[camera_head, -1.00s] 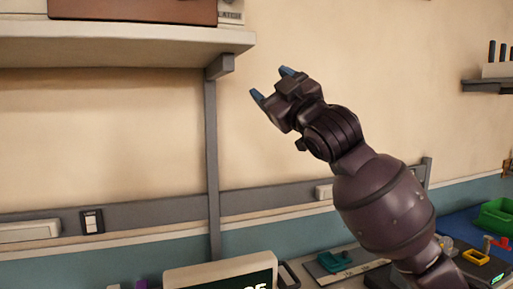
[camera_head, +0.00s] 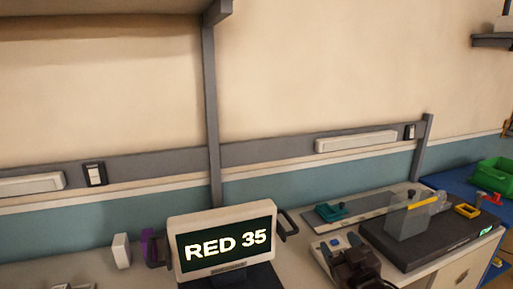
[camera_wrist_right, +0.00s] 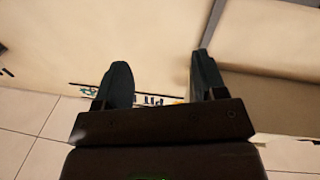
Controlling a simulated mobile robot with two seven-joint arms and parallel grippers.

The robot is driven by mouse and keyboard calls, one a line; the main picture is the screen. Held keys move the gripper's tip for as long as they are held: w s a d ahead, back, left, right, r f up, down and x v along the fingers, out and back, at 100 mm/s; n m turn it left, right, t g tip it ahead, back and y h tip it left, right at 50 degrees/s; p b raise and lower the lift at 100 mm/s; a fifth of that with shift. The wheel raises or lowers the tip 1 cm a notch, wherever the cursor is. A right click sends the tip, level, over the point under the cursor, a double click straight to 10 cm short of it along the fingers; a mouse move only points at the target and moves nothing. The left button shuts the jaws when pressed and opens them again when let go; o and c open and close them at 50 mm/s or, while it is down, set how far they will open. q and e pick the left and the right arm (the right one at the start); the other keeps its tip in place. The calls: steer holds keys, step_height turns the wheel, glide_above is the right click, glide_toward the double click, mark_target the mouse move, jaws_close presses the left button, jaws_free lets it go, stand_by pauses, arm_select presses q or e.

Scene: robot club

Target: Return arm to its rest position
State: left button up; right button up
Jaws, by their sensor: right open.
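Beyond the fingers are a pale wall and a light tiled floor (camera_wrist_right: 30,135). My left gripper is in neither view.
A screen reading RED 35 (camera_head: 225,243) stands on the bench. A dark-based device with a clear block (camera_head: 405,222), a teal part (camera_head: 330,211) and a green bin (camera_head: 493,173) are to the right. A shelf (camera_head: 110,27) overhangs at upper left.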

steer(key=s+d+f+m+g+h, duration=0.2)
steer(key=s+d+f+g, duration=0.1)
steer(key=s+f, duration=1)
steer(key=s+d+f+m+g+h, duration=0.2)
steer(key=s+d+f, duration=0.3)
steer(key=s+f, duration=0.8)
steer(key=shift+f+g+b, duration=0.4)
steer(key=shift+f+g, duration=0.05)
steer(key=shift+g, duration=0.35)
